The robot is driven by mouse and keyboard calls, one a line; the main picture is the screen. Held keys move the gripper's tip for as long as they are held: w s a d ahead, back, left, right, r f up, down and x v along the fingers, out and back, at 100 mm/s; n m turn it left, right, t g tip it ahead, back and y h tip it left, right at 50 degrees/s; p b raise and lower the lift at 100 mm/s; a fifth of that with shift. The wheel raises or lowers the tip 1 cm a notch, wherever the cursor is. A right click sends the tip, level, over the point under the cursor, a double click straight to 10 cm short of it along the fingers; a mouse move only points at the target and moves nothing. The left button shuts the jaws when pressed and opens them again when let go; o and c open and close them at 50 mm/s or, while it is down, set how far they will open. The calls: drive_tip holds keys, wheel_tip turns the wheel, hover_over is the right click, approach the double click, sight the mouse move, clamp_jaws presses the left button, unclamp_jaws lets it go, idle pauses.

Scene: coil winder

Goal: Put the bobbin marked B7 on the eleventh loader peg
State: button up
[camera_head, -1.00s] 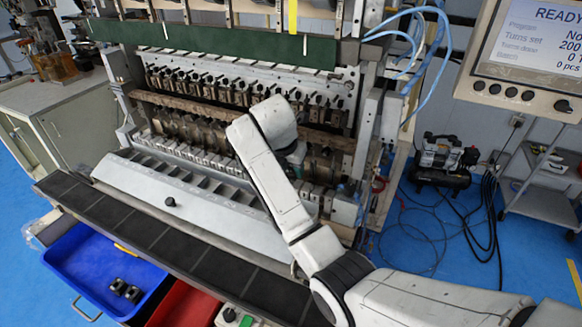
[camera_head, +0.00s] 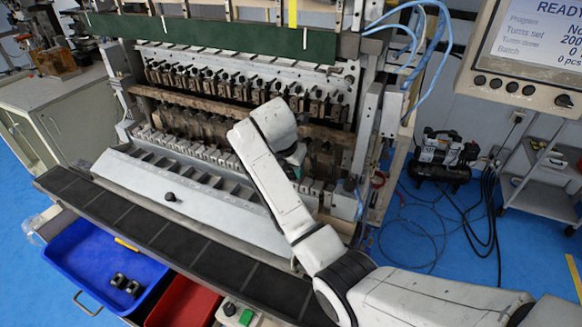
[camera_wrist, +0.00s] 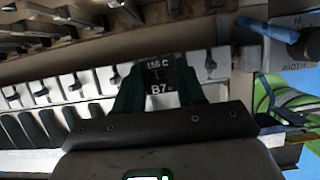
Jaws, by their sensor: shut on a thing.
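The bobbin's label faces the wrist camera. Behind it runs the loader's row of white blocks with dark pegs (camera_wrist: 72,84). Whether the bobbin touches a peg I cannot tell. In the head view the row of white loader blocks (camera_head: 190,146) crosses the front of the winder, and my arm hides its right part along with the bobbin.
A sloping pale cover (camera_head: 190,197) and a dark ledge (camera_head: 150,235) lie before the loader. A blue bin (camera_head: 80,270) with small dark parts and a red bin (camera_head: 185,302) stand below. Blue hoses (camera_head: 425,40) hang at right.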

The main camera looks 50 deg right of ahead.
drive_tip(key=o, duration=1.3)
drive_tip(key=shift+c, duration=0.2)
drive_tip(key=v, duration=1)
drive_tip(key=shift+r, duration=0.3)
drive_tip(key=shift+s+a, duration=0.1)
